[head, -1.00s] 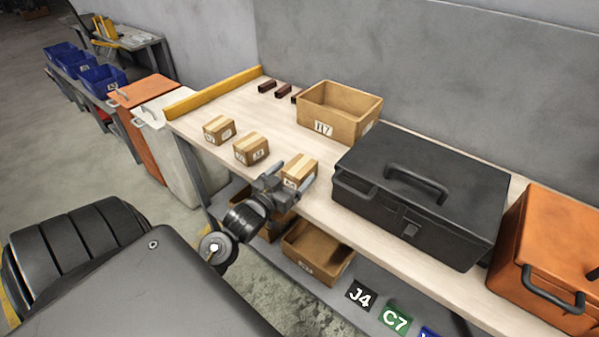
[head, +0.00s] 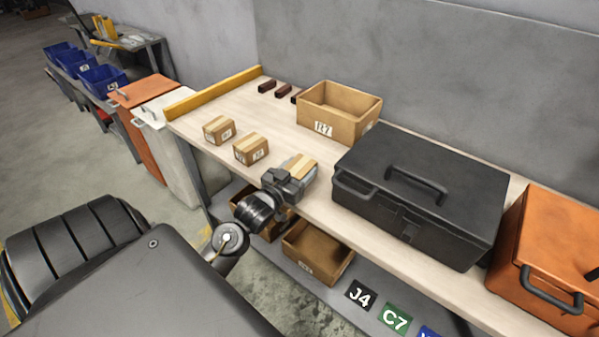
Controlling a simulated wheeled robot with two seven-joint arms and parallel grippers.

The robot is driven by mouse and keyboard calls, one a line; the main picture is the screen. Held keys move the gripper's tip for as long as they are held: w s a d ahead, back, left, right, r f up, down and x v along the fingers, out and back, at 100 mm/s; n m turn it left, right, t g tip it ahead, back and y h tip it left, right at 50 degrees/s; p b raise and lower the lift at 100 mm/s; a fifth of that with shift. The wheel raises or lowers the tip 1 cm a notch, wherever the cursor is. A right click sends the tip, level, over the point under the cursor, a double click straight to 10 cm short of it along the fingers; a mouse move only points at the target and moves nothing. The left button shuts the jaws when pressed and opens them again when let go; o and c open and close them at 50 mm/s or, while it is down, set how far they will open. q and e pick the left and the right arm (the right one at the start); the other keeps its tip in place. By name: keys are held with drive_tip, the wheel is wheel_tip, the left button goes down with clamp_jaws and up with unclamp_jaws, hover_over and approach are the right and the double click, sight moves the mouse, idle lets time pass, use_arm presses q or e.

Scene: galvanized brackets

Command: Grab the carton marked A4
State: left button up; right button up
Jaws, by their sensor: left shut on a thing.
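Three small cardboard cartons with pale tape stand in a row on the wooden workbench (head: 225,95). The left carton (head: 219,130) and the middle carton (head: 251,149) stand free, with white labels too small to read. The right carton (head: 303,164) is at the bench's front edge, partly hidden by my left gripper (head: 296,178). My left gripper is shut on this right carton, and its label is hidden. My right gripper is not in view.
An open cardboard box (head: 345,121) with a white label stands at the back. A black toolbox (head: 440,170) is close on the right, then an orange case (head: 550,240). Open cartons (head: 325,272) sit on the lower shelf. A yellow rail (head: 215,93) edges the bench's left end.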

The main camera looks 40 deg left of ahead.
sight(299, 166)
use_arm(q)
drive_tip(key=shift+r, duration=0.15)
wheel_tip(299, 166, up, 10)
drive_tip(key=shift+f+p, duration=0.15)
drive_tip(key=shift+p, duration=0.45)
